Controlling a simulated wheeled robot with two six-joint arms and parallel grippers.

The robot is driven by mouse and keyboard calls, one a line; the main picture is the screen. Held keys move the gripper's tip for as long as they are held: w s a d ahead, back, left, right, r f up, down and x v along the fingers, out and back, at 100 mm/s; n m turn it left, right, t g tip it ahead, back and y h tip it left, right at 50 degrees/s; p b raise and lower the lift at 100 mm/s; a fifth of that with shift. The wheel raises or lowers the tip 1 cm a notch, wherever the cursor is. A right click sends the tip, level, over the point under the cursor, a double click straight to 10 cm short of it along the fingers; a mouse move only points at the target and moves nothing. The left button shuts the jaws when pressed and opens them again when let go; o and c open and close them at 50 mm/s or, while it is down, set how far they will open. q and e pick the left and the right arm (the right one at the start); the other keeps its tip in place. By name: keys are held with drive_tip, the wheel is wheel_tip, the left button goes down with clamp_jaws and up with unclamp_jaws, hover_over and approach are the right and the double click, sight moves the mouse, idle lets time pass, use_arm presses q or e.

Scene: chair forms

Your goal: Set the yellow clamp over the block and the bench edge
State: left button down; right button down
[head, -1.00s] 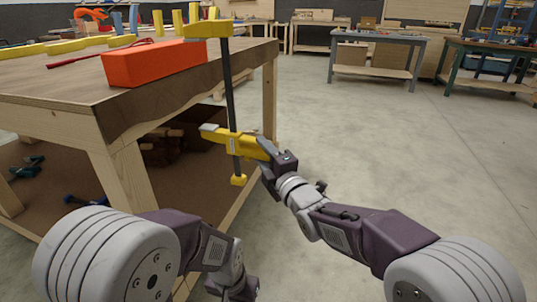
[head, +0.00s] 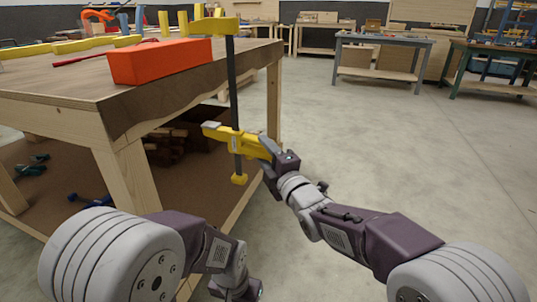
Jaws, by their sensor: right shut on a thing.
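The orange-red block (head: 162,61) lies on the bench top (head: 60,82) at its near right edge. The yellow clamp (head: 233,85) stands upright, its dark bar just right of the block and outside the bench edge. Its upper jaw (head: 209,26) is level with or above the block's right end; whether it touches the block I cannot tell. Its lower yellow jaw (head: 226,134) points left, below the bench top. My right gripper (head: 268,150) is shut on the clamp near that lower jaw. My left arm reaches down at the bottom; its fingers are out of frame.
A red rod-like tool (head: 105,55) and several yellow clamps (head: 65,47) lie farther back on the bench. A bench leg (head: 127,180) and a lower shelf (head: 60,215) with tools are below. Open floor (head: 400,160) is to the right, with other workbenches behind.

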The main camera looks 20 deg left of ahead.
sight(229, 145)
drive_tip(key=a+p, duration=0.2)
drive_tip(key=a, duration=0.2)
drive_tip(key=a+p, duration=0.2)
drive_tip(key=a, duration=0.3)
drive_tip(key=shift+w+r, duration=0.15)
drive_tip(key=shift+r, duration=0.05)
drive_tip(key=shift+a+f, duration=0.15)
drive_tip(key=shift+a, duration=0.55)
